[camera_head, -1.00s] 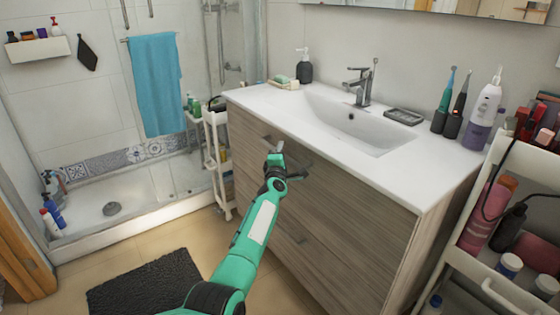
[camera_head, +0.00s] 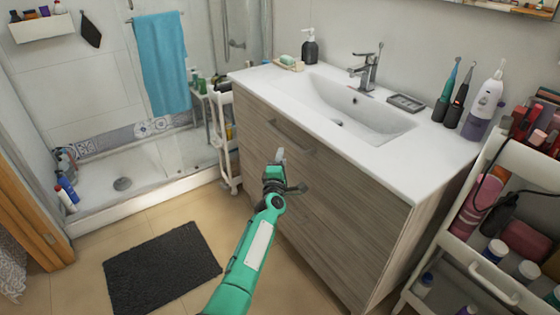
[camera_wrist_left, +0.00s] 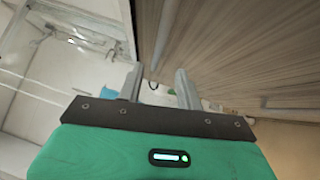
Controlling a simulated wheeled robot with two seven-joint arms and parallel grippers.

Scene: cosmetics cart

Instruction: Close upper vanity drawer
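The upper vanity drawer (camera_head: 335,165) has a wood-grain front under the white sink top. Its front looks flush with the cabinet, with no visible gap, though a small one is hard to rule out. My right gripper is out of view.
The white sink top (camera_head: 250,75) holds a soap dispenser (camera_head: 310,46) and toothbrushes (camera_head: 447,95). A loaded white cart (camera_head: 480,272) stands close at the right. A slim white shelf cart (camera_head: 222,140) stands left of the vanity. A dark mat (camera_head: 160,268) lies on open floor.

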